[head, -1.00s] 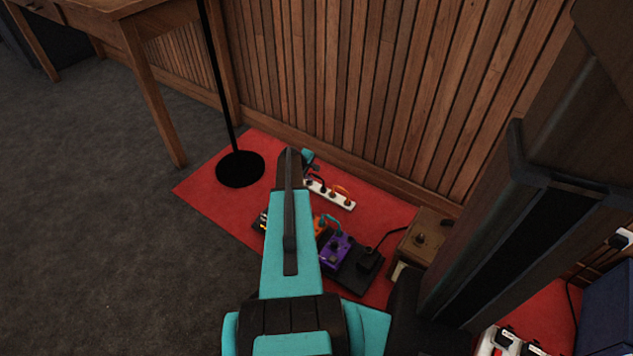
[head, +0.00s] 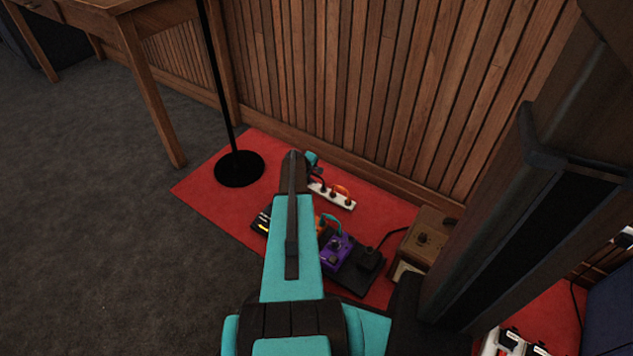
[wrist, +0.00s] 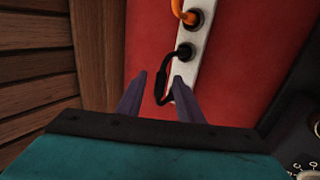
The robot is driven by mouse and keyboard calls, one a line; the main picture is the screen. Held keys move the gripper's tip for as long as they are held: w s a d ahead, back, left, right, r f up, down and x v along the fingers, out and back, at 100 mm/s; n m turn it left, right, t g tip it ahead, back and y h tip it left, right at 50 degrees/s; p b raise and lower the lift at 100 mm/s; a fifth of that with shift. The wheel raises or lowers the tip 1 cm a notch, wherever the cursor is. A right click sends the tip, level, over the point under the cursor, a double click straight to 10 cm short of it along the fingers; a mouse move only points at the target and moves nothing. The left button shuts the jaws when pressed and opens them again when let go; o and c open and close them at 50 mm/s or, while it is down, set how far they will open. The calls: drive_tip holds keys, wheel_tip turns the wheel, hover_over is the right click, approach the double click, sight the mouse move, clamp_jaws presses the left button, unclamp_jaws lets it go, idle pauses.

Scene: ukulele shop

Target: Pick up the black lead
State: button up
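The black lead (wrist: 160,85) is plugged into a white power strip (wrist: 194,75) in the wrist view. From its plug it bends down and back in a loop. My gripper (wrist: 159,76) has its two purple-grey fingers apart, with the lead in the gap between the tips in the picture. I cannot tell whether either finger touches it. In the head view the power strip (head: 338,196) lies on the red mat near the wall, and my arm hides most of the gripper and lead.
An orange lead (wrist: 181,12) is plugged in beside the black one. In the head view a purple pedal (head: 340,246) sits on a dark board, with a brown box (head: 424,238) to its right. A black stand base (head: 239,168) is left. The slatted wall (head: 350,90) is close behind.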

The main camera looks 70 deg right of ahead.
idle(0.5)
clamp_jaws()
drive_tip(key=shift+r, duration=0.2)
wheel_tip(320, 180, up, 10)
drive_tip(key=p, duration=0.3)
drive_tip(key=shift+f+p, duration=0.15)
drive_tip(key=shift+p, duration=0.25)
idle(0.3)
